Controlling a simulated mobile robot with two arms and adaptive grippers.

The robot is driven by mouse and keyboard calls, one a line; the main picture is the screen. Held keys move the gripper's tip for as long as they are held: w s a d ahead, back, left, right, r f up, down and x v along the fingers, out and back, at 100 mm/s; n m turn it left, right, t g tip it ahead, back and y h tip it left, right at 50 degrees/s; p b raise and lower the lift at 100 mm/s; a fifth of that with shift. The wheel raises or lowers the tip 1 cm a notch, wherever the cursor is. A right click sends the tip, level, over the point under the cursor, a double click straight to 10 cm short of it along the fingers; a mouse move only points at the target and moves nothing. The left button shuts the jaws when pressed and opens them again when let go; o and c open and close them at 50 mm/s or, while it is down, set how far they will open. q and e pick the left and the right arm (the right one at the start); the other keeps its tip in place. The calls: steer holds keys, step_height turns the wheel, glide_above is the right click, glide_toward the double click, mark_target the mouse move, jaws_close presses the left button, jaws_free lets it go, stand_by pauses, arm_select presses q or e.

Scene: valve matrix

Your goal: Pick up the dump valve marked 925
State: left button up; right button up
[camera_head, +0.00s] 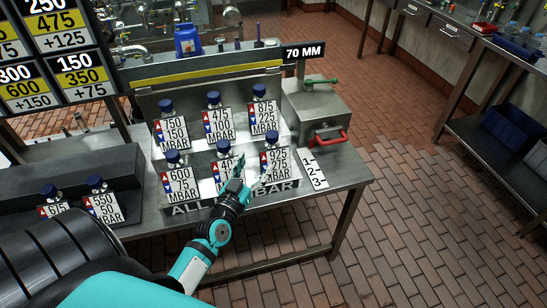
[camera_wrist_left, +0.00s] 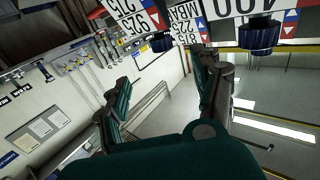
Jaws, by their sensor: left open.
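The dump valve marked 925 (camera_head: 277,160) stands upright at the right end of the front row on the steel bench, its white card under a blue cap. My left gripper (camera_head: 252,172) is open and empty just left of and in front of it, overlapping the neighbouring valve marked 4-something (camera_head: 226,168) and partly hiding its card. In the left wrist view, my spread fingers (camera_wrist_left: 165,70) hold nothing. An upside-down card (camera_wrist_left: 132,24), apparently the 925 valve's, with a blue cap (camera_wrist_left: 161,42), lies beyond the fingers. My right gripper is not in view.
A steel box (camera_head: 318,112) with a red handle (camera_head: 326,137) is to the right. Two more valves stand at left. The floor at right is clear.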

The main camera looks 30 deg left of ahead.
mark_target(269, 138)
arm_select(q)
steer(key=w, duration=0.2)
steer(key=w+a, duration=0.1)
steer(key=w, duration=0.2)
steer(key=w+p, duration=0.1)
steer(key=w, duration=0.2)
steer(key=shift+w+a, duration=0.15)
steer(key=shift+a, duration=0.15)
steer(key=shift+w+a, duration=0.25)
steer(key=shift+w, duration=0.6)
steer(key=shift+w+a, duration=0.25)
steer(key=shift+w, duration=0.65)
steer(key=shift+w+a, duration=0.25)
steer(key=shift+w, duration=0.6)
steer(key=shift+s+r, duration=0.1)
steer(key=shift+r, duration=0.05)
steer(key=shift+c, duration=0.7)
jaws_close()
